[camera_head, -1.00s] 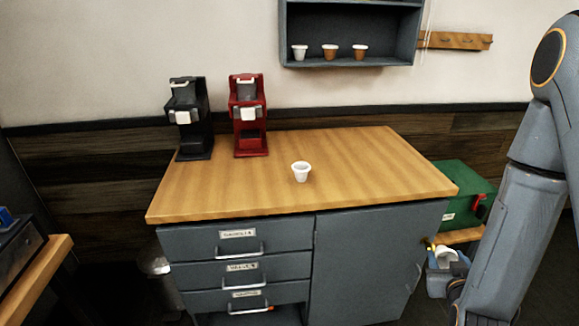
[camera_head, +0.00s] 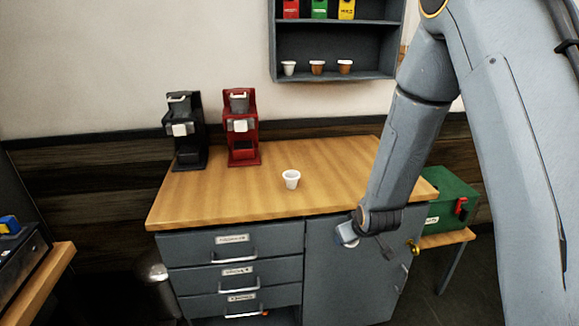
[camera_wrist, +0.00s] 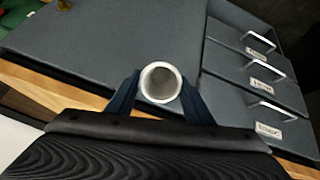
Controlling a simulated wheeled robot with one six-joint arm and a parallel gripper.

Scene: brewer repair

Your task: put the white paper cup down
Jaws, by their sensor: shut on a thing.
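A white paper cup (camera_wrist: 160,83) is between the two dark fingers of my gripper (camera_wrist: 161,94) in the wrist view, its round open mouth facing the camera. In the head view my gripper (camera_head: 358,236) is in front of the grey cabinet door, just below the counter's front edge. Only a small pale part of the held cup shows there. A second white cup (camera_head: 291,180) stands upright on the wooden counter (camera_head: 225,200), up and left of my gripper and apart from it.
A black brewer (camera_head: 187,140) and a red brewer (camera_head: 241,135) stand at the counter's back left. A wall shelf (camera_head: 335,50) holds small cups and coloured packs. A green case (camera_head: 452,198) sits on a bench at the right. Much of the counter top is clear.

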